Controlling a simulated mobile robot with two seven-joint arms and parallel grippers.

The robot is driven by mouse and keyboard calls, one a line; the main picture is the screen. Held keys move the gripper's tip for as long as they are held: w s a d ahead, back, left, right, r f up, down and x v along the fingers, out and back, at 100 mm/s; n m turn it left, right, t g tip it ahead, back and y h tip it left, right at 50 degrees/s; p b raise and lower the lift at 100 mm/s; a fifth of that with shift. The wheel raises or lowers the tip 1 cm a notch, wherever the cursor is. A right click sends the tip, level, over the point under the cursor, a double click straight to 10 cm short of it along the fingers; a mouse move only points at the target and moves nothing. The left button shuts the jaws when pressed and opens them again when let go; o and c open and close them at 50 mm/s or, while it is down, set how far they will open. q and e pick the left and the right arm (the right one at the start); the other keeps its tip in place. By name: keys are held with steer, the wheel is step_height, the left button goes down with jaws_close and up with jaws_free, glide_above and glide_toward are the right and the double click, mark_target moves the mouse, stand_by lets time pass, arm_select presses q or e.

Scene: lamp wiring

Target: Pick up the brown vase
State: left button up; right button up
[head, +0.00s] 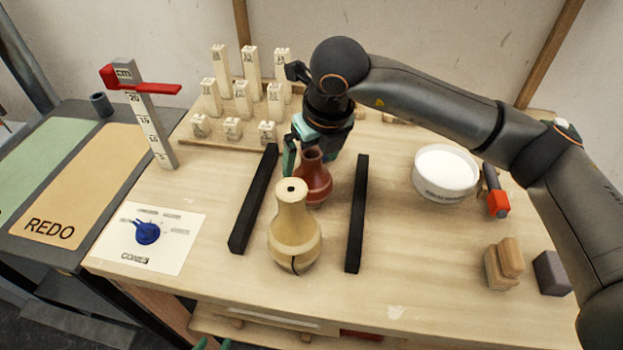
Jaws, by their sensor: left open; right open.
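The brown vase (316,188) is reddish brown and stands upright on the table between two black bars. Its lower front left is hidden behind a cream vase (293,240), which stands upright nearer the front and has a dark crack low on its body. My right gripper (311,160) points down at the brown vase's neck from behind and above. Its teal fingers are open, one to the left of the neck and one to the right; I cannot tell whether they touch it. Only green tips of my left gripper (213,344) show at the bottom edge, apart and empty.
Black bars flank the vases on the left (254,200) and right (357,215). Labelled pale blocks (240,95) stand behind. A white bowl (445,172) and a red-tipped tool (495,195) are right.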

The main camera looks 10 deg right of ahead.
steer(key=shift+x, duration=1.55)
steer(key=shift+c, duration=0.2)
steer(key=c, duration=1.4)
steer(key=shift+r, duration=0.1)
steer(key=shift+c, duration=0.3)
